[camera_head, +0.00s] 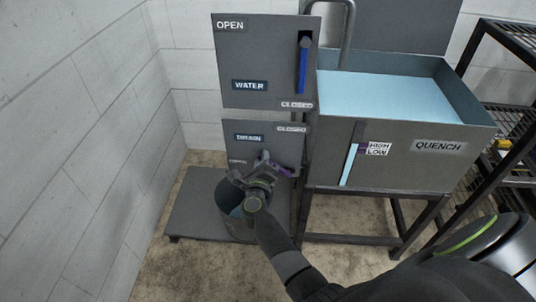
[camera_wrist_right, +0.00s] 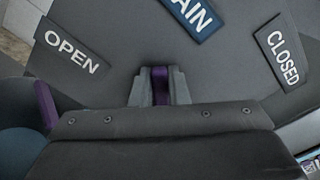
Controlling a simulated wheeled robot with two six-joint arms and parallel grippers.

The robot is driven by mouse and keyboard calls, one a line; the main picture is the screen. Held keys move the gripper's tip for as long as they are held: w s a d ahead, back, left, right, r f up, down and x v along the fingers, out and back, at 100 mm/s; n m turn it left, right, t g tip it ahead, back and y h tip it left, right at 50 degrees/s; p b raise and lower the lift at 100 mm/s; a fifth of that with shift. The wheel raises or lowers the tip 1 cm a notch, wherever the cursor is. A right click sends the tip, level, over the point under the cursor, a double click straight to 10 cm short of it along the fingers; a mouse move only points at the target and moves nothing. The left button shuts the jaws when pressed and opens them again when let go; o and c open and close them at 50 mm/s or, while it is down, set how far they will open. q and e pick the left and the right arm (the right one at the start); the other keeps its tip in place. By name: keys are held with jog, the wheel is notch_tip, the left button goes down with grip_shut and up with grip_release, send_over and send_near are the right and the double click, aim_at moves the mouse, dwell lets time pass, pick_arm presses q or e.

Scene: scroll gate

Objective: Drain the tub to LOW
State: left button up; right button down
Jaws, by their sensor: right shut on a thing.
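The tub is the grey QUENCH tank (camera_head: 440,165) on a stand, with light blue water (camera_head: 385,95) inside. Its front has an upright sight gauge (camera_head: 348,165) with a pale blue strip beside a HIGH/LOW label (camera_head: 377,149); the exact level is too small to read. The DRAIN panel (camera_head: 284,150) is left of the tub, with OPEN at its left and CLOSED at its upper right. My right gripper (camera_head: 258,176) is at this panel. In the right wrist view its fingers are shut on a purple drain handle (camera_wrist_right: 160,84), between OPEN and CLOSED. My left gripper is out of view.
The WATER panel (camera_head: 250,60) above has a blue lever (camera_head: 303,66) in an upright slot. A dark bucket (camera_head: 232,222), partly hidden by my arm, stands on a low platform (camera_head: 190,205). A wire shelf (camera_head: 512,100) stands at right. Bare floor lies in front.

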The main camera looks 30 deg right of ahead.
jog(key=shift+w+a+f+n, duration=0.2)
jog(key=shift+a+f+n, duration=0.15)
jog(key=shift+n, duration=0.25)
jog(key=c, duration=1.4)
grip_release()
jog(key=shift+f, duration=0.1)
